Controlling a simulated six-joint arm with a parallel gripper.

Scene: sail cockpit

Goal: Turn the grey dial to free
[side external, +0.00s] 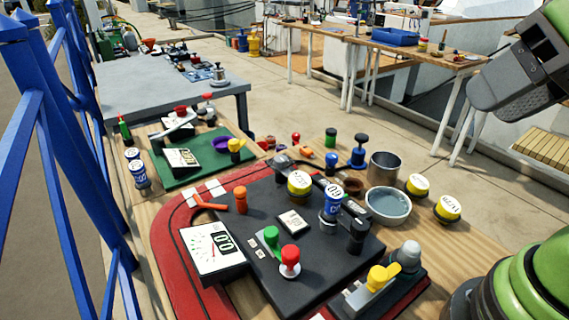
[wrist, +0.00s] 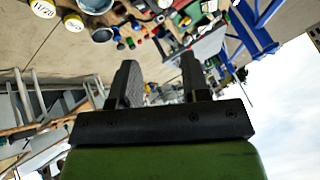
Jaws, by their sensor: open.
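The likely grey dial (side external: 408,256) is a rounded grey knob on a small dark panel (side external: 352,299) at the lower right of the side external view, beside a yellow lever (side external: 382,277). I cannot read which setting it points to. My gripper (wrist: 158,72) is open and empty in the wrist view, its two dark fingers spread apart. Part of it (side external: 512,92) shows at the upper right of the side external view, well above and away from the dial. I cannot make out the dial in the wrist view.
A black panel (side external: 325,260) holds red and green knobs and gauges left of the dial. A steel cup (side external: 384,165), a water bowl (side external: 388,206) and yellow-white cans (side external: 447,208) stand behind it. A blue railing (side external: 75,110) runs along the left.

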